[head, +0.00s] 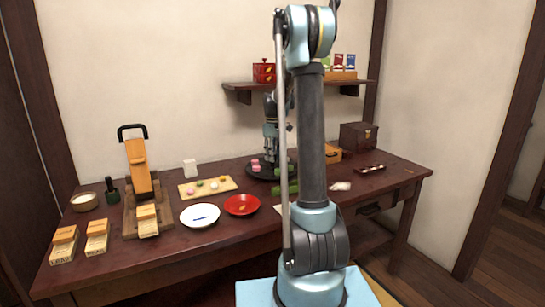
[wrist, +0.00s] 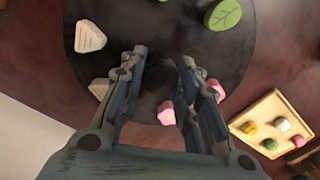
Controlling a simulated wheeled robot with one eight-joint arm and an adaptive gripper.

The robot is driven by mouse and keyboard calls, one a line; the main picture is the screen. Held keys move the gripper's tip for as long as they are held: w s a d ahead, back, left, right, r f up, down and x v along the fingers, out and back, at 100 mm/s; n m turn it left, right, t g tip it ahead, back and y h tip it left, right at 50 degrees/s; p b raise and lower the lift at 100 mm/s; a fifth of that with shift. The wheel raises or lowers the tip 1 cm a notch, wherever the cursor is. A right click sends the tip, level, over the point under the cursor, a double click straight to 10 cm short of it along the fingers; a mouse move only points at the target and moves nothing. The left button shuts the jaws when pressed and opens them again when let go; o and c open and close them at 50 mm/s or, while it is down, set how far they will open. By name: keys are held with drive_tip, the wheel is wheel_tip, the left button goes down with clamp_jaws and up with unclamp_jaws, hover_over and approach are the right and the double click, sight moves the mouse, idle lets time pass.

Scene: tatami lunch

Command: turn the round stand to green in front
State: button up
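The round stand (head: 262,178) is a black disc on the table below the shelf; most of its right side is hidden by my arm. In the wrist view the dark disc (wrist: 150,25) fills the upper middle. A green leaf-marked piece (wrist: 222,15) lies at its upper right. White triangular pieces (wrist: 89,37) are on the left, and pink pieces (wrist: 166,112) show beside and below the right finger. My gripper (wrist: 160,65) is open over the disc, with nothing between its fingers. I cannot tell whether a finger touches the stand.
A wooden tray of small sweets (head: 186,193) lies left of the stand; it also shows in the wrist view (wrist: 238,123). A white plate (head: 200,220) and a red dish (head: 242,211) are in front. A wall shelf (head: 240,85) overhangs behind. A dark box (head: 358,137) stands to the right.

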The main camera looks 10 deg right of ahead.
clamp_jaws()
drive_tip(key=shift+w+d+m, duration=0.1)
drive_tip(key=shift+m, duration=0.9)
drive_tip(key=o, duration=0.9)
unclamp_jaws()
wheel_tip(320, 180, up, 12)
